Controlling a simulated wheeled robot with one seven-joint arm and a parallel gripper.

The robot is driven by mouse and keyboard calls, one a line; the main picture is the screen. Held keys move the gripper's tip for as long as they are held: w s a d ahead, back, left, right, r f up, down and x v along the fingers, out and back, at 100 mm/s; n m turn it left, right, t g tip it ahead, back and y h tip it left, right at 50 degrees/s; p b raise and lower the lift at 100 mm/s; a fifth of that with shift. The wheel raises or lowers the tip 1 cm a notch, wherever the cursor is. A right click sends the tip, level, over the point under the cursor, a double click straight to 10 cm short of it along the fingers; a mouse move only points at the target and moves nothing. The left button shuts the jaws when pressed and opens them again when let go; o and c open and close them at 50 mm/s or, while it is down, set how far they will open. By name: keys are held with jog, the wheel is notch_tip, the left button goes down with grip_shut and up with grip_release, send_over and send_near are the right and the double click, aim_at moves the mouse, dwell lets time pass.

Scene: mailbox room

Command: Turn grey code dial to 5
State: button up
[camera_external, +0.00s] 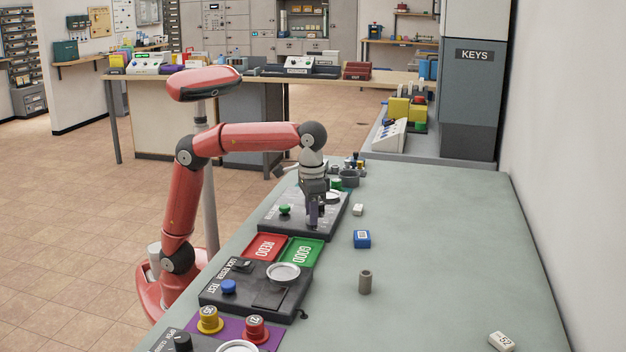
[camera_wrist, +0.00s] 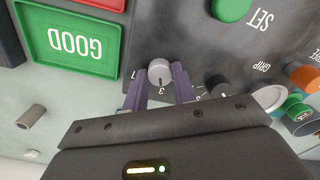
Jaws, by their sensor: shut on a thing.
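The grey code dial (camera_wrist: 160,71) is a small round knob with a pale top on a dark panel (camera_wrist: 185,30) in the wrist view. A digit 3 shows at its lower edge; other markings around it are partly hidden. My gripper (camera_wrist: 162,82) has its two purple fingers on either side of the dial, shut on it. In the external view my gripper (camera_external: 316,213) points down at the right part of the dark panel (camera_external: 280,222), and hides the dial there.
A green SET button (camera_external: 284,209) is on the same panel. Red REDO (camera_external: 265,248) and green GOOD (camera_external: 303,252) trays lie in front. A blue block (camera_external: 362,239) and grey cylinder (camera_external: 365,282) stand on the table. The table's right side is mostly clear.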

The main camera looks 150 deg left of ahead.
jog(key=m, duration=0.4)
jog(key=shift+m, duration=2.3)
jog(key=o, duration=1)
notch_tip(320, 180, up, 7)
jog(key=shift+r, duration=0.4)
